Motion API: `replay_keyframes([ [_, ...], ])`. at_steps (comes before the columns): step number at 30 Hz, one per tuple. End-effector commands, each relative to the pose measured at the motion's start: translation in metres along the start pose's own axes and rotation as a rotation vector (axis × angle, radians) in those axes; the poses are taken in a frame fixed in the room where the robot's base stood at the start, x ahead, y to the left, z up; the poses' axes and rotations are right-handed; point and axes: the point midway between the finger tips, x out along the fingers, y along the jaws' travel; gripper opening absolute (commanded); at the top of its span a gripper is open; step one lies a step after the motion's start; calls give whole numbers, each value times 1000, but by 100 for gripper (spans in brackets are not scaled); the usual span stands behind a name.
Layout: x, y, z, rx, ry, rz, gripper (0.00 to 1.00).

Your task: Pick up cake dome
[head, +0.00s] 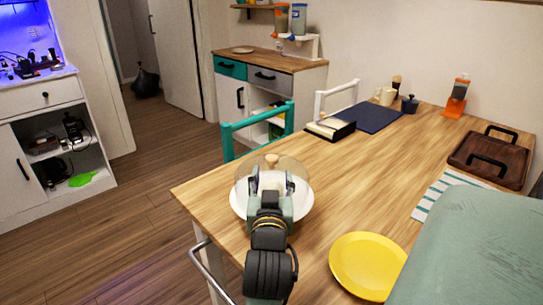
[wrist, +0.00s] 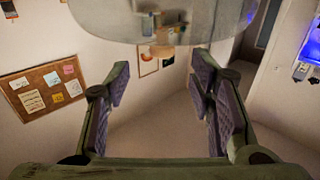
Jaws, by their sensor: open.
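The cake dome (head: 246,172) is clear, with a round wooden knob on top, and sits over a white plate (head: 238,208) near the table's left front corner. My gripper (head: 271,184) overlaps the dome in the head view and hides part of it and of the plate. In the wrist view my gripper (wrist: 160,72) is open, its two padded fingers apart with nothing between them. The see-through dome (wrist: 105,18) fills the top of that view, beyond the fingertips. I cannot tell whether the fingers touch it.
The wooden table (head: 330,195) has a yellow plate (head: 367,264) at the front right, a black-edged box (head: 331,128) and a blue mat (head: 377,117) behind the dome, and a dark wooden tray (head: 492,158) at right. A teal chair (head: 257,125) stands at the far edge.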

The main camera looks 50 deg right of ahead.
Motion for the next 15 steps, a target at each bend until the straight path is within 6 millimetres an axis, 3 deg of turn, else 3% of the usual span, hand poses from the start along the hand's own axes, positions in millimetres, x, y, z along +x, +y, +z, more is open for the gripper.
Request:
replay_keyframes([
  [4,6,1,3,-1,7,1,49],
  [7,22,0,-3,0,-3,0,49],
  [15,44,-1,-5,-1,-1,-1,49],
])
